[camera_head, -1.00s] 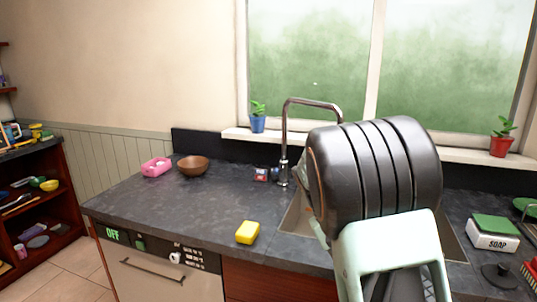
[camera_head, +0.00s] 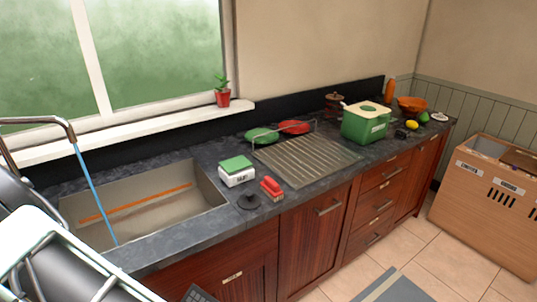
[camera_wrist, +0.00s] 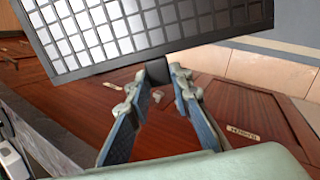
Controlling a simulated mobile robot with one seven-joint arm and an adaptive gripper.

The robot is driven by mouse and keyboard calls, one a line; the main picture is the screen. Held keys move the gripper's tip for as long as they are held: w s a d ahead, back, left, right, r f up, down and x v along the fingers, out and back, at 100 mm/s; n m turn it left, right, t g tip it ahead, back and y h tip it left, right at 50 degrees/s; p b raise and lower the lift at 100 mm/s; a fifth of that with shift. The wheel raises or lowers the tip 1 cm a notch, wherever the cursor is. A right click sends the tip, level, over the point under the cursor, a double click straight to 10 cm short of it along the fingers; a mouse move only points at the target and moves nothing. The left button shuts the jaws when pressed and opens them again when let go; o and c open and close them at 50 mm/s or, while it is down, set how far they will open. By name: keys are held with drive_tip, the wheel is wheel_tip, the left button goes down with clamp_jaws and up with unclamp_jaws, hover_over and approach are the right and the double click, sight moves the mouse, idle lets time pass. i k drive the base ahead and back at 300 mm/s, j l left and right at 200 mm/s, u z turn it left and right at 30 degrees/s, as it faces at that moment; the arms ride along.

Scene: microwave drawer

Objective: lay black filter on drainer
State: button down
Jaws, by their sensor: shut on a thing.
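The black filter (camera_wrist: 110,30), a dark-framed panel with a pale grid, is held in my gripper (camera_wrist: 158,72) in the wrist view. The fingers are closed on a black tab at its lower edge, and the panel extends past the top of the picture. A small dark corner that looks like the filter (camera_head: 200,294) shows at the bottom of the head view, in front of the cabinets. The drainer (camera_head: 305,160) is the ribbed metal area right of the sink, bare on its ribs. My gripper is hidden in the head view.
A soap box (camera_head: 236,173), red brush (camera_head: 271,188) and black plug (camera_head: 249,202) stand between sink (camera_head: 150,205) and drainer. Green (camera_head: 261,135) and red (camera_head: 294,127) plates stand behind it. A green container (camera_head: 366,122) stands at its right end.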

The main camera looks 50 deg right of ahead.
sight(309, 156)
drive_tip(key=k+l+z, duration=0.15)
drive_tip(key=l+z, duration=0.3)
drive_tip(key=l, duration=0.75)
drive_tip(key=l+z, duration=0.5)
drive_tip(key=l, duration=0.75)
